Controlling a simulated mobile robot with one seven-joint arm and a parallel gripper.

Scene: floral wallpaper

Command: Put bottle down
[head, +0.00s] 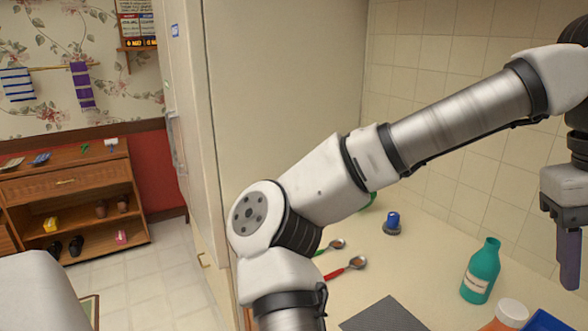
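A teal bottle (480,272) with a pale label stands upright on the cream counter (425,262) at the lower right. My gripper (570,270) hangs at the right edge of the picture, pointing down, to the right of the bottle and apart from it in the picture. One dark purplish finger shows; the rest is cut off by the frame edge. I cannot tell whether it is open or holds anything.
Two spoons (346,268), a blue-topped object (393,222), a dark grey board (384,318), a white-lidded jar (511,313) and a blue item (546,322) are on the counter. A tall cabinet (285,95) stands left; a wooden shelf (72,195) is farther off.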

